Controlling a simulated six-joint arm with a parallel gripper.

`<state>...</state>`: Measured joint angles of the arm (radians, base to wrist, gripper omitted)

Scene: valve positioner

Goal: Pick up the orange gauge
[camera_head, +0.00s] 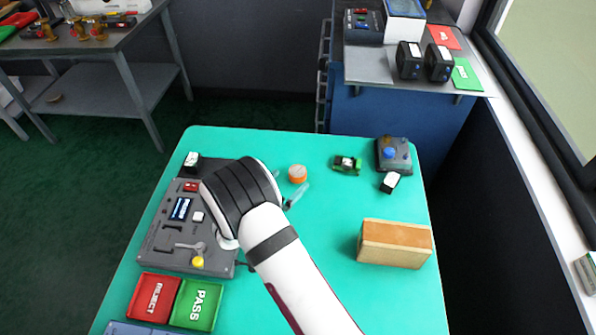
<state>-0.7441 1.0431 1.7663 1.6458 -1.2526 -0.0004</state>
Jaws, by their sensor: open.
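The orange gauge (298,174) is a small round orange piece with a pale top. It sits on the green table top, just above and right of my arm's black wrist part in the picture. My gripper (296,196) shows only in part, as a grey finger sticking out to the right from behind my arm. It is open and sits a little below the gauge in the picture, apart from it. The rest of the gripper is hidden by my arm.
A grey panel (160,250) with switches and a yellow knob lies left. Red REJECT (154,298) and green PASS (197,304) trays are at front left. A tan-topped block (395,244) stands right. A green part (346,165) and a grey device (394,155) are at back right.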

